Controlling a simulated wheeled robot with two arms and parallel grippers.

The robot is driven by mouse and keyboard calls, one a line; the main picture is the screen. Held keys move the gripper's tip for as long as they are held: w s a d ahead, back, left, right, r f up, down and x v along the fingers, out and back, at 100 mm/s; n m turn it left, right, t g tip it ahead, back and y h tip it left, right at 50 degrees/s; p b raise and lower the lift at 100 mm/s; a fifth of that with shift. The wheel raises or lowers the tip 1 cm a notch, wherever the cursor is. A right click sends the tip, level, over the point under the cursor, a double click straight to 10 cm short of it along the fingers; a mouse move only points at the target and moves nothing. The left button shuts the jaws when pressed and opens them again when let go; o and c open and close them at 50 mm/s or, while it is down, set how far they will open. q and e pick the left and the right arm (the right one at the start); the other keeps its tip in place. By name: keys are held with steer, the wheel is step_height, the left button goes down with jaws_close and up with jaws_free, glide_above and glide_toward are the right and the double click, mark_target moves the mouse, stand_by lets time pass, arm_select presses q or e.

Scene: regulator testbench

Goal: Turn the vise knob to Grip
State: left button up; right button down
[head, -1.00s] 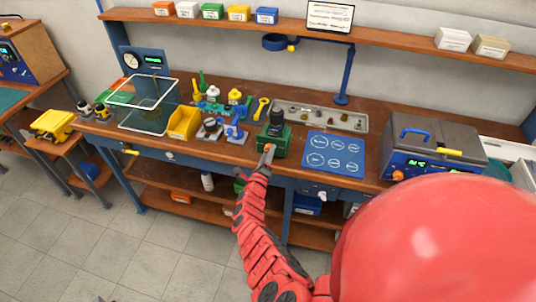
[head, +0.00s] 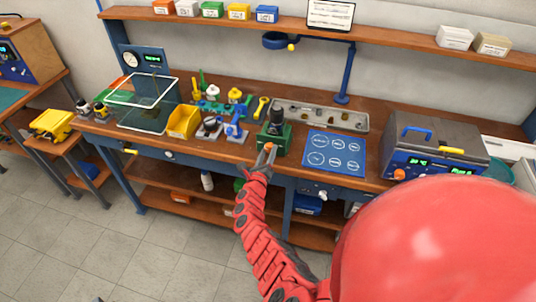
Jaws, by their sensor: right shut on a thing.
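The green vise (head: 283,139) stands at the front edge of the workbench, with a dark cylindrical part (head: 277,120) upright in its top. An orange knob (head: 269,147) sits on the vise's front face. My red right arm reaches up from below, and my right gripper (head: 266,155) is at the knob, shut on it. The fingers hide part of the knob, and its marking is too small to read. My left gripper is not in view.
A blue mat with white circles (head: 334,153) lies right of the vise, and a grey tray of small parts (head: 320,115) lies behind. A yellow bin (head: 184,121) and blue fixture (head: 235,128) stand to the left. A grey-blue machine (head: 433,147) is at right.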

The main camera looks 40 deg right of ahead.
steer(key=m, duration=0.2)
steer(key=m+b, duration=0.1)
steer(key=shift+f+m+b, duration=0.2)
steer(key=shift+m+b, duration=0.1)
steer(key=shift+m, duration=0.1)
steer(key=shift+m+b, duration=0.55)
steer(key=shift+m, duration=0.35)
steer(key=m+b, duration=0.3)
steer(key=m, duration=0.1)
steer(key=m+b, duration=1)
steer(key=b, duration=0.1)
steer(key=shift+w+f+m, duration=0.1)
steer(key=shift+f+m, duration=0.05)
steer(key=shift+m, duration=0.15)
steer(key=m+b, duration=0.9)
steer(key=b, duration=0.4)
steer(key=shift+r+m+b, duration=0.25)
steer(key=shift+m+b, duration=0.8)
steer(key=shift+m, duration=0.15)
steer(key=shift+r, duration=0.1)
